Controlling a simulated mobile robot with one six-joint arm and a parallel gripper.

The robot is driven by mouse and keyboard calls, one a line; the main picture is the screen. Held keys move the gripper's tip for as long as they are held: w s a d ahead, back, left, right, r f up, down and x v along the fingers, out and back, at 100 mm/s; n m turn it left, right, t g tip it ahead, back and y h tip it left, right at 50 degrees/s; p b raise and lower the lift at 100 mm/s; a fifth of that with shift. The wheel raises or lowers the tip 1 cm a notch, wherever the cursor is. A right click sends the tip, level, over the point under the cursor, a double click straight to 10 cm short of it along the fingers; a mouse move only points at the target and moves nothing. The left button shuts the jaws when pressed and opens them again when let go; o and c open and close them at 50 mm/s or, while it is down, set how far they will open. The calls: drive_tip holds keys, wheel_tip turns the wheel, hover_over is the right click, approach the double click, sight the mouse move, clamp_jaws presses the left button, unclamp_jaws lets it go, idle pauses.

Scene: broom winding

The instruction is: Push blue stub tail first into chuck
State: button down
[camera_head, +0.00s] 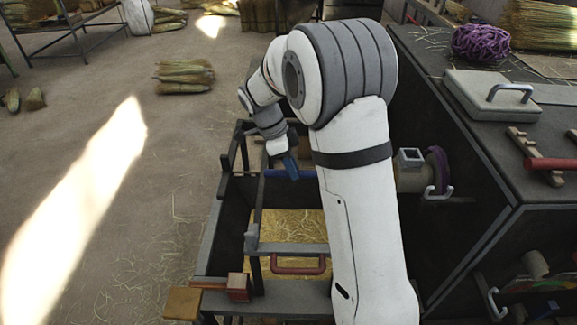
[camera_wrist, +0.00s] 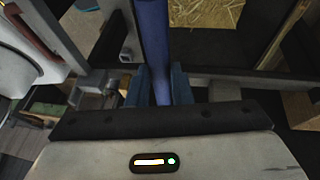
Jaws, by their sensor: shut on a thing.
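The blue stub (camera_wrist: 154,32) is a long blue stick that runs up and out of the wrist view. My gripper (camera_wrist: 162,78) is shut on it, with a blue finger on each side. In the head view my gripper (camera_head: 291,167) is left of my large white arm link, and the stub (camera_head: 274,173) lies roughly level across it. The stub's right end is hidden behind my arm. A grey square-mouthed fitting (camera_head: 411,158), possibly the chuck, is on the dark cabinet's side, right of my arm and apart from the visible part of the stub.
Below my gripper is a dark frame with a straw-filled bin (camera_head: 292,226) and a red handle (camera_head: 297,269). The dark cabinet (camera_head: 465,150) stands at the right, with a purple disc (camera_head: 437,170) and metal hooks on its side. The floor at the left is mostly clear.

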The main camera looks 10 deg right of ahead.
drive_tip(key=shift+s+d+f, duration=0.1)
drive_tip(key=shift+s+d, duration=0.1)
drive_tip(key=shift+d, duration=0.85)
drive_tip(key=shift+s+d, duration=0.2)
drive_tip(key=shift+d, duration=0.85)
drive_tip(key=shift+s+d+b, duration=0.2)
drive_tip(key=shift+d+b, duration=0.1)
drive_tip(key=shift+d, duration=0.6)
drive_tip(key=shift+s+d+b, duration=0.15)
drive_tip(key=shift+d+b, duration=0.1)
drive_tip(key=shift+d, duration=0.6)
drive_tip(key=shift+s+d+b, duration=0.2)
drive_tip(key=shift+d+b, duration=0.1)
drive_tip(key=shift+d, duration=0.6)
drive_tip(key=c, duration=1.2)
unclamp_jaws()
drive_tip(key=v, duration=0.8)
drive_tip(key=s+a+n+t+y, duration=0.1)
drive_tip(key=s+n+t+y, duration=0.1)
drive_tip(key=s+n, duration=0.8)
drive_tip(key=s+a+f+n+t+y, duration=0.1)
drive_tip(key=s+a+n+t+y, duration=0.1)
drive_tip(key=s+n, duration=0.7)
drive_tip(key=s+t, duration=0.1)
drive_tip(key=s, duration=0.2)
drive_tip(key=shift+s+n+t+b, duration=0.3)
drive_tip(key=shift+s+n+b, duration=0.05)
drive_tip(key=shift+n, duration=0.05)
